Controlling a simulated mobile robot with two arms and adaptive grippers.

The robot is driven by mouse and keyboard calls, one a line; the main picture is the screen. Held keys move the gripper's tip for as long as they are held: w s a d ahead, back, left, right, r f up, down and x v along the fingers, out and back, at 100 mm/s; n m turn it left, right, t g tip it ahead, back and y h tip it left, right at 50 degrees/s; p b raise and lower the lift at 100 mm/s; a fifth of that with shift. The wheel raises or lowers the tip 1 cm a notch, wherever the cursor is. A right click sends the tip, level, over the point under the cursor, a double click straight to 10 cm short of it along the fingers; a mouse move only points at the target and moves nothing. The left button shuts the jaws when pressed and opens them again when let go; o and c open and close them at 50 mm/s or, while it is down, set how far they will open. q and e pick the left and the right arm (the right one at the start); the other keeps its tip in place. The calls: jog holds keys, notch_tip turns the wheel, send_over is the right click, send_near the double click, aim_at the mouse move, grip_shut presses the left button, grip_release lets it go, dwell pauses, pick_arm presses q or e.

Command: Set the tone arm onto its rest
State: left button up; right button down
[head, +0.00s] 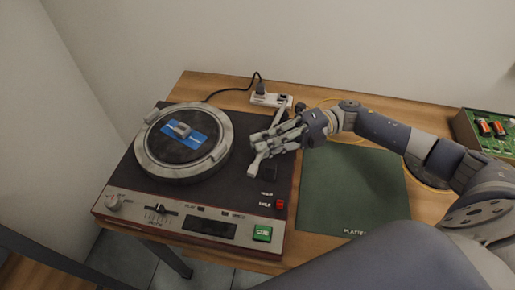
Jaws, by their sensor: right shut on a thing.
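The turntable (243,205) stands on the wooden table, with its round grey-rimmed platter (150,162) at the left. The tone arm (257,163) is a light grey bar on the deck, right of the platter. My right gripper (266,138) reaches in from the right and is shut on the tone arm's middle, hiding part of it. The tone arm's lower end shows below the fingers, clear of the platter. A small dark block (271,172) sits right of that end; I cannot tell whether it is the rest. My left gripper is out of view.
A power strip (270,99) with a black plug lies behind the turntable. A green mat (350,195) lies to the right. A circuit board box (488,132) stands at the far right. The front panel has a green button (262,233) and a red switch (280,204).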

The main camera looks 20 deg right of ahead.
jog(key=shift+s+d+f+n+g+b, duration=0.1)
jog(key=shift+s+d+n+g+b, duration=0.2)
jog(key=shift+g+b, duration=0.1)
jog(key=c, duration=1.9)
grip_release()
jog(key=shift+c, duration=0.2)
jog(key=shift+w+d, duration=0.1)
jog(key=d, duration=1.1)
jog(key=shift+w+d, duration=0.4)
jog(key=shift+c, duration=0.3)
